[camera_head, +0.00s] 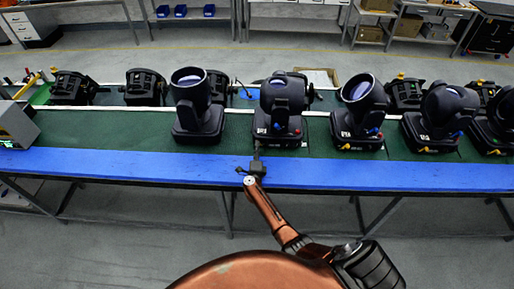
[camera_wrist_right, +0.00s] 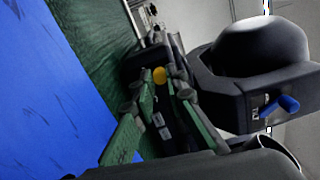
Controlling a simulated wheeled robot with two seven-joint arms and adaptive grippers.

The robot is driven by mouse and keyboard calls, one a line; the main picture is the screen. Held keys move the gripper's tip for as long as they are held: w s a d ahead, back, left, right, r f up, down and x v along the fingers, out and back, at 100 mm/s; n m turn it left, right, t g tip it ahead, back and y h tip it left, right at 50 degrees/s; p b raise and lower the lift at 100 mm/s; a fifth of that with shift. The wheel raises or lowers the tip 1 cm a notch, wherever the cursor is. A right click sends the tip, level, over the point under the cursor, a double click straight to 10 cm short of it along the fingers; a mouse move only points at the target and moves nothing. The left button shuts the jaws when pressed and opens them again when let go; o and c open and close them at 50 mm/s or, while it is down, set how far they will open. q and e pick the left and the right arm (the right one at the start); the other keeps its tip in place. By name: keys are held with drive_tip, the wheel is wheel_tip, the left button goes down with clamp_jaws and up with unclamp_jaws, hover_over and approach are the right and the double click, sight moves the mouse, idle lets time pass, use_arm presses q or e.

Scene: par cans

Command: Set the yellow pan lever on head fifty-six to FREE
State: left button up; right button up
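Several black moving-head lights stand in a row on the bench; their numbers are too small to read. My right gripper (camera_head: 257,150) is low in front of the light (camera_head: 281,98) near the middle. In the right wrist view, my right gripper (camera_wrist_right: 163,90) has its two green-edged fingers apart. A round yellow lever end (camera_wrist_right: 159,75) shows between and just beyond the fingertips, at the light's base. I cannot tell whether the fingers touch it. A blue lever (camera_wrist_right: 282,106) is on the light's yoke (camera_wrist_right: 250,95). The FREE marking is not readable. My left gripper is out of view.
A neighbouring light (camera_head: 199,108) stands to the left and another light (camera_head: 360,115) to the right, with narrow gaps. The bench has a green top (camera_head: 100,128) and a clear blue front strip (camera_head: 110,166). A grey box (camera_head: 15,124) is at the left end.

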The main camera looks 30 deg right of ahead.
drive_tip(key=o, duration=0.4)
drive_tip(key=shift+o, duration=0.2)
drive_tip(key=v, duration=0.7)
drive_tip(key=shift+s+a, duration=0.1)
drive_tip(key=shift+a, duration=0.05)
drive_tip(key=shift+s, duration=0.1)
